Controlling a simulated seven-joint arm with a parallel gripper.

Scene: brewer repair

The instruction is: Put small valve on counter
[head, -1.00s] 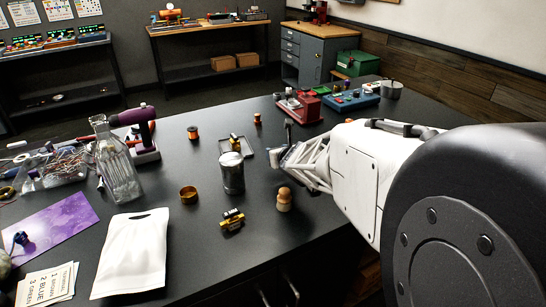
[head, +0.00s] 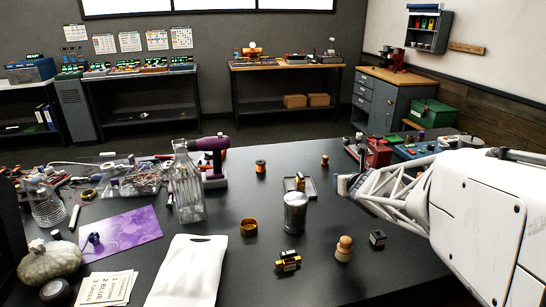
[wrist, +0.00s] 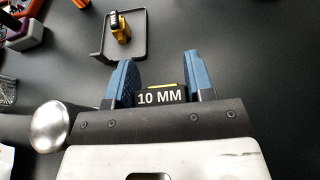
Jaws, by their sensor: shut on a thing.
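My gripper (head: 350,186) is above the black counter (head: 215,235), just right of a small tray. In the wrist view my gripper (wrist: 163,88) has its two blue fingers shut on a black part with a yellow edge, marked "10 MM" (wrist: 161,97). It looks like a valve; most of it is hidden between the fingers. In the head view the held part cannot be made out. A similar yellow-and-black valve (head: 288,261) lies on the counter near the front. Another yellow-and-black part (head: 299,182) stands on the tray (head: 311,192).
A silver canister (head: 295,215) stands left of my gripper. A wooden peg figure (head: 344,248), a small black block (head: 377,239) and a brass ring (head: 248,227) stand nearby. A glass bottle (head: 188,190) and white pouch (head: 187,270) are left. Bare counter lies between these.

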